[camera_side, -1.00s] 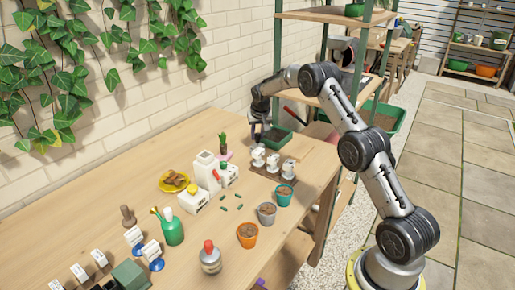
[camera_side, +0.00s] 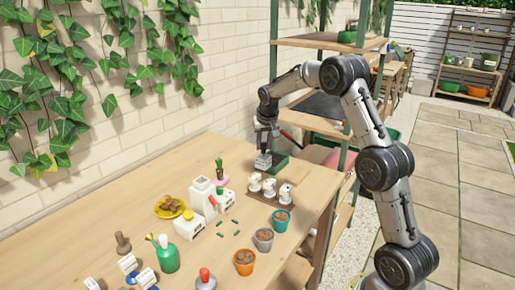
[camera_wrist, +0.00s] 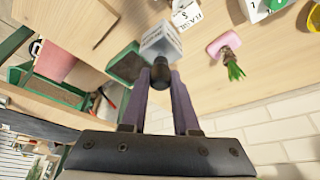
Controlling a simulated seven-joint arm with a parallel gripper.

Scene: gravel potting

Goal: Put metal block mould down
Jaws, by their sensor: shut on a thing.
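My gripper (camera_side: 266,149) is shut on the dark knob of the metal block mould (camera_side: 263,160), a small pale grey block. In the side view the mould hangs below my fingers at the left edge of the dark green tray (camera_side: 281,164). In the wrist view my fingers (camera_wrist: 161,80) close on the knob, and the mould (camera_wrist: 161,42) lies beyond it with dark lettering on one side. The tray (camera_wrist: 124,66) shows just left of it there. I cannot tell whether the mould touches the tabletop.
A rack of white-topped items (camera_side: 269,188) stands in front of the tray. White containers (camera_side: 201,193) and terracotta, grey and teal pots stand nearer. Bare wood lies left of my gripper.

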